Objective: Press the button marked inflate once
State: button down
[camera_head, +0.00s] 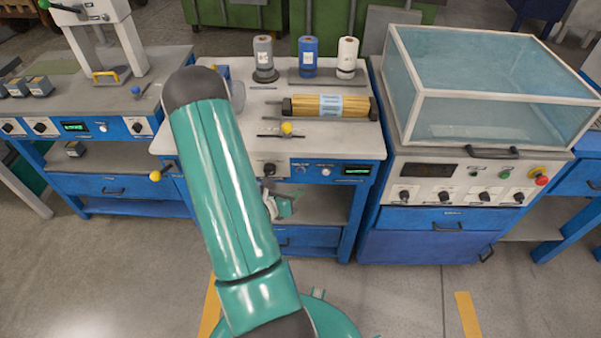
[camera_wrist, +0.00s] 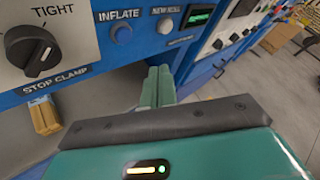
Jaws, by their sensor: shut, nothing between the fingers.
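The button marked INFLATE (camera_wrist: 121,34) is a round blue button on the blue front panel in the wrist view, with its label just above it. In the head view a small blue button (camera_head: 301,170) sits on the middle bench's front panel. My gripper (camera_wrist: 157,72) shows green fingers side by side, shut and empty. In the wrist view its tips appear below and right of the INFLATE button, apart from it. In the head view the green gripper (camera_head: 285,206) is below the panel, partly hidden by my arm.
A black STOP CLAMP knob (camera_wrist: 32,48) is left of INFLATE. A white NEW ROLL button (camera_wrist: 165,26) and a green display (camera_wrist: 199,15) are to the right. A clear-covered machine (camera_head: 490,90) stands right.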

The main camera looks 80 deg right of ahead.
jog(key=shift+w+d, duration=0.2)
jog(key=shift+d, duration=0.6)
jog(key=shift+w+d, duration=0.2)
jog(key=shift+d, duration=0.6)
jog(key=shift+w+d, duration=0.2)
jog(key=shift+d, duration=0.6)
jog(key=shift+d, duration=0.2)
jog(key=shift+d, duration=0.25)
jog(key=shift+w+d, duration=0.15)
jog(key=shift+d, duration=0.2)
dwell(0.8)
jog(key=shift+a, duration=0.1)
jog(key=shift+s+a, duration=0.2)
jog(key=shift+a, duration=0.45)
jog(key=a, duration=0.2)
jog(key=s+a, duration=0.1)
jog(key=a, duration=0.2)
dwell(0.3)
